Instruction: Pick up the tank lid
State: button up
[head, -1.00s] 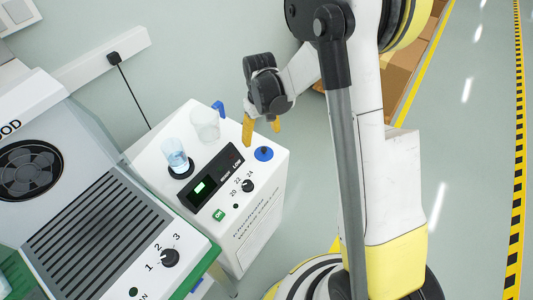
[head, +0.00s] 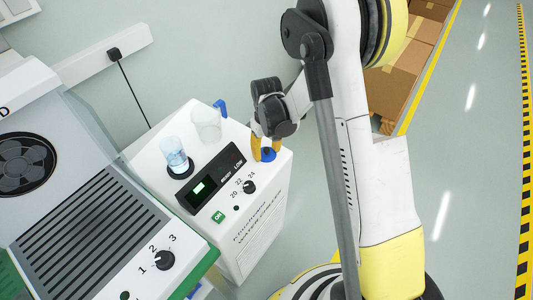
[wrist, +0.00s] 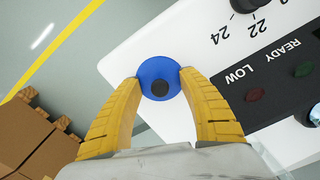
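In the head view the lid (head: 268,155) is partly hidden behind my gripper (head: 266,149). My gripper (wrist: 160,77) has its yellow fingers apart, one at each side of the lid in the wrist view. The fingertips are at or very near the lid's edge; I cannot tell whether they touch it. The lid still rests on the chiller's top.
The white chiller (head: 262,225) also bears a beaker of bluish liquid (head: 174,155), a clear empty-looking vessel (head: 206,124), a display and a dial (head: 249,187). A grey vented machine (head: 95,225) stands at left. Cardboard boxes (head: 400,75) lie at the upper right.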

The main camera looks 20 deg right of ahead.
grip_shut()
